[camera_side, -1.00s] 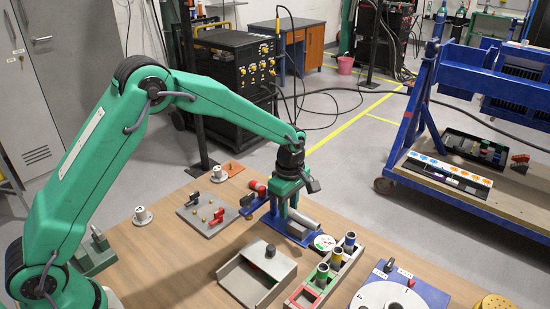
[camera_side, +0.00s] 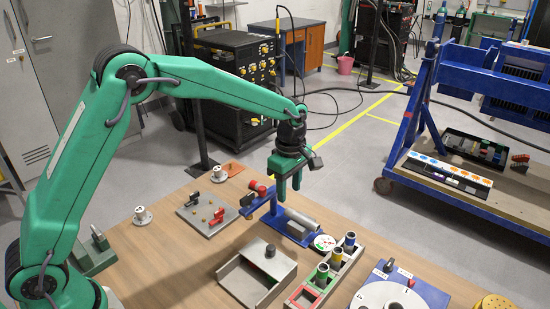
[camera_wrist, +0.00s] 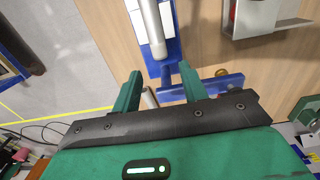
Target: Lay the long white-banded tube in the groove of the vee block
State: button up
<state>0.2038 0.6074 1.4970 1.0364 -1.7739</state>
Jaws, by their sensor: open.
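A grey tube (camera_side: 303,218) lies lengthwise on the blue vee block (camera_side: 290,237) in the side view. In the wrist view the pale tube (camera_wrist: 151,22) lies along the blue block (camera_wrist: 172,50), above the fingers in the picture. It appears to rest on the block, but I cannot tell how fully it sits in the groove. My gripper (camera_side: 287,193) hangs above the block's far end, apart from the tube. In the wrist view my gripper (camera_wrist: 159,86) has its green fingers spread, with no tube held between them.
A grey tray with a black knob (camera_side: 270,251) and a rack of coloured tubes (camera_side: 323,270) stand in front. A blue rotary table (camera_side: 420,288) is at the right. A grey plate with red and black clamps (camera_side: 208,212) is left of the block.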

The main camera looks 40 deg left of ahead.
notch_tip(320, 180, up, 7)
dwell(0.3)
dwell(0.5)
jog(key=s+a+r+m+t, duration=0.1)
jog(key=s+a+r+m, duration=0.2)
jog(key=s+r+m, duration=0.3)
jog(key=s+a+r+m+t, duration=0.2)
jog(key=s+a+r+m, duration=0.15)
jog(key=s, duration=0.45)
jog(key=s+a+f+m+t, duration=0.2)
jog(key=s+a+m, duration=0.2)
jog(key=s+m, duration=0.4)
jog(key=s, duration=0.7)
jog(key=shift+t, duration=0.3)
